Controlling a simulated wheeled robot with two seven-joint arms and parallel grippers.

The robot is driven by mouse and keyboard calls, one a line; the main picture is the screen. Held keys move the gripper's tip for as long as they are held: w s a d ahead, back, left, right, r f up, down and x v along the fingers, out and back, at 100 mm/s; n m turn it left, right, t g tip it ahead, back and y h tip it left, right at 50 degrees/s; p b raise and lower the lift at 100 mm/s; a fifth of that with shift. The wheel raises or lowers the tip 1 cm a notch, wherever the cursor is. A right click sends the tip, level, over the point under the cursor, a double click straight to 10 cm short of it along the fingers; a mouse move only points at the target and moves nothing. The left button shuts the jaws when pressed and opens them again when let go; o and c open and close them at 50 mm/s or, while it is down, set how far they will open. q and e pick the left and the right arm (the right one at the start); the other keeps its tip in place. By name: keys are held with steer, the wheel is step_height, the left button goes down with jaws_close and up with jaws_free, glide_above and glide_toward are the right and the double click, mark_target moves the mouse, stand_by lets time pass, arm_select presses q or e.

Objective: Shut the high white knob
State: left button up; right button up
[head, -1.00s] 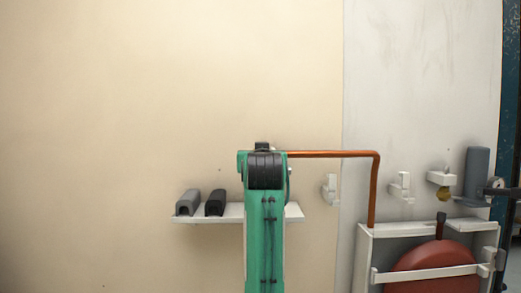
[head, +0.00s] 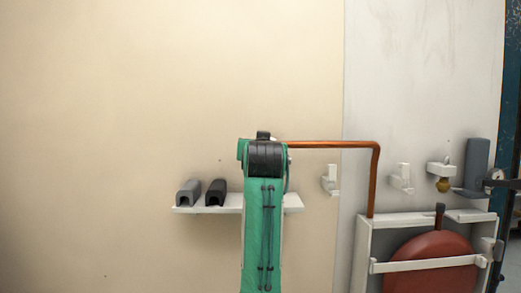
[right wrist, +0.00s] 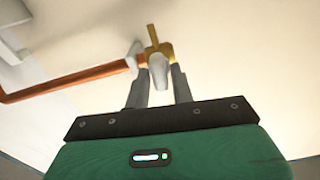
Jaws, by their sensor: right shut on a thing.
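In the right wrist view, a white knob (right wrist: 158,72) sits on a brass valve (right wrist: 154,47) at the end of a copper pipe (right wrist: 70,84). In the head view, my green right arm stands in front of the valve and hides the knob and the gripper. The copper pipe (head: 335,144) runs right from behind the arm, then bends down. My left gripper is not in view.
A white shelf (head: 228,209) holds a grey block (head: 188,192) and a black block (head: 216,192). White wall brackets (head: 400,179) are to the right. A red vessel (head: 432,250) sits in a white frame (head: 364,240) below the pipe. The upper wall is clear.

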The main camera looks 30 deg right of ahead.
steer(key=shift+s+d+f+m+b, duration=0.1)
steer(key=shift+m+b, duration=0.8)
steer(key=shift+m, duration=3.3)
steer(key=shift+d+f+m+b, duration=0.1)
steer(key=shift+m+b, duration=0.75)
steer(key=shift+m, duration=3.35)
steer(key=o, duration=0.8)
